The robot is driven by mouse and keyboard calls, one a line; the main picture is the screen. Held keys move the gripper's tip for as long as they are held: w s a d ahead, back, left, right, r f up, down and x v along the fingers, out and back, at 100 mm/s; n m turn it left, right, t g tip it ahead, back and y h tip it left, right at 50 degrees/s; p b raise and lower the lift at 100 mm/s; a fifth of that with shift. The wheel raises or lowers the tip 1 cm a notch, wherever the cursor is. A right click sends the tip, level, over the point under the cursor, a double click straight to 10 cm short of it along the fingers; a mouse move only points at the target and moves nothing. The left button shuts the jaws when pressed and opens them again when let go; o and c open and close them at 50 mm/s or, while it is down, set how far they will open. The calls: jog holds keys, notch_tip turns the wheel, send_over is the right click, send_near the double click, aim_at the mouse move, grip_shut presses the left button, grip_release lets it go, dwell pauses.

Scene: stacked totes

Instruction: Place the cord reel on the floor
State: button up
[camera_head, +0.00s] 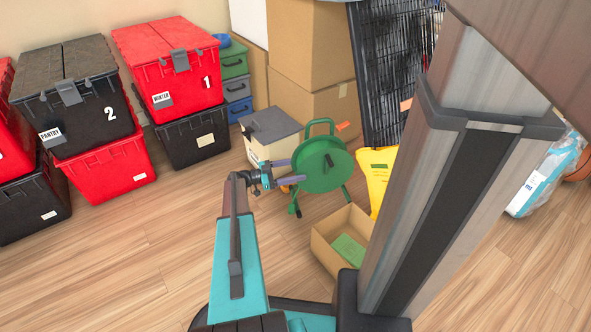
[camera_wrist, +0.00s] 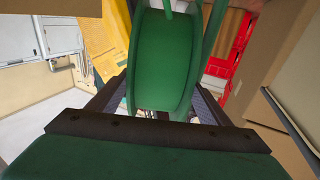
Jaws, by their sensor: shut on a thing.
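The green cord reel (camera_head: 324,168) has a round drum on a tube stand with a loop handle on top and an orange part at its upper right. My gripper (camera_head: 288,172) reaches it from the left and is shut on it. In the wrist view the reel's drum (camera_wrist: 163,60) fills the middle, between the two fingers of my gripper (camera_wrist: 158,105). The reel is roughly upright in the head view. Its stand's feet show over the wooden floor (camera_head: 150,260); I cannot tell whether they touch it.
A grey-lidded cream box (camera_head: 262,148) stands just behind my gripper. An open cardboard box (camera_head: 325,254) is in front of the reel, and a yellow item (camera_head: 376,172) is to its right. Stacked red tote (camera_head: 170,65) and black tote (camera_head: 78,100) stand left. Floor at front left is clear.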

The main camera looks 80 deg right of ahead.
jog(key=shift+r, duration=0.3)
jog(key=shift+f+b, duration=1)
jog(key=shift+f, duration=1.45)
jog(key=o, duration=2.1)
jog(key=shift+f, duration=0.3)
jog(key=shift+c, duration=0.2)
jog(key=shift+w, duration=0.1)
jog(key=p+v, duration=0.4)
jog(key=v, duration=0.8)
jog(key=shift+f, duration=0.1)
